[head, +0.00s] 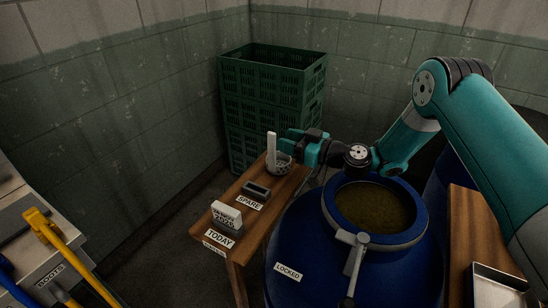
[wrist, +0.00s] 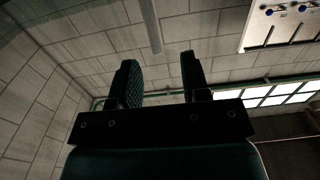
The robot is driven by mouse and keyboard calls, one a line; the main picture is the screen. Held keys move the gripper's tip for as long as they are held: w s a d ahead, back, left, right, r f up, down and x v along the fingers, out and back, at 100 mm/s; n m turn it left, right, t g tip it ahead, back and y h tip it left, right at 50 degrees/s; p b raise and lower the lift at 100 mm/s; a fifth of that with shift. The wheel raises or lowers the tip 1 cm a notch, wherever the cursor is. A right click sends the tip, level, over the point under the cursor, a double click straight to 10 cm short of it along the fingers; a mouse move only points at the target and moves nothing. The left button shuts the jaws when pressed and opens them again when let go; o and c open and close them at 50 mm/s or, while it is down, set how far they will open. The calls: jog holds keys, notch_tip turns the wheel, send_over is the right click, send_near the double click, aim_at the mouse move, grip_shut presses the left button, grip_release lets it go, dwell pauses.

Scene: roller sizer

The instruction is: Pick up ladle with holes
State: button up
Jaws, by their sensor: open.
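The ladle with holes stands at the far end of a narrow wooden table (head: 234,246) in the head view. Its pale handle (head: 271,149) points up and its perforated bowl (head: 283,168) is low on the table. My gripper (head: 287,142) is open, held roughly level just right of the handle and above the bowl. I cannot tell whether the handle is between the fingers. In the wrist view both fingers of my gripper (wrist: 159,68) are spread apart; a grey bar (wrist: 150,25) shows above the gap, and I cannot tell what it is.
Stacked green crates (head: 273,85) stand behind the table. A grey block labelled SPARE (head: 257,189) and a white TODAY card stand (head: 226,217) are on the table. A blue barrel (head: 288,245) with an open top stands close on the right. A metal tray (head: 498,284) is far right.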

aim_at(269, 132)
jog(key=p+x, duration=0.3)
jog(key=x, duration=0.3)
jog(key=shift+w, duration=0.2)
jog(key=shift+w+a+f, duration=0.15)
jog(key=shift+w+a, duration=0.25)
jog(key=shift+a, duration=0.1)
grip_shut()
